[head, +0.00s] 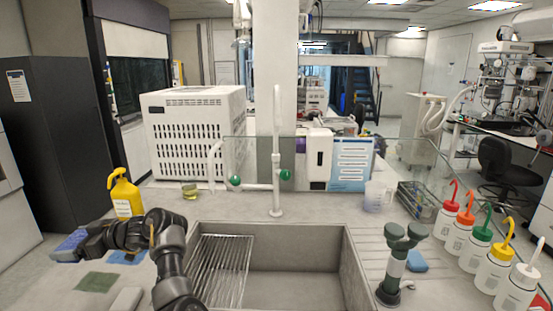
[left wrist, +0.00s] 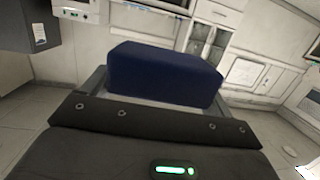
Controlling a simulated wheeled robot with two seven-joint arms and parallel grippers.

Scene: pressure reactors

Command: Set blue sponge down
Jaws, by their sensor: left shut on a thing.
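My left gripper (head: 84,245) is at the far left of the counter in the head view. It is shut on a blue sponge (head: 68,246), which sticks out beyond the fingers to the left. In the left wrist view the sponge (left wrist: 165,75) shows as a dark blue block held between the jaws (left wrist: 165,98). I cannot tell whether the sponge touches the counter. My right gripper is not in view.
A blue pad (head: 127,257) and a green pad (head: 96,281) lie near my left gripper. A yellow bottle (head: 124,195) stands behind it. A sink (head: 300,285) with a wire rack (head: 222,268) is to the right. Another blue piece (head: 417,262) lies right of the sink.

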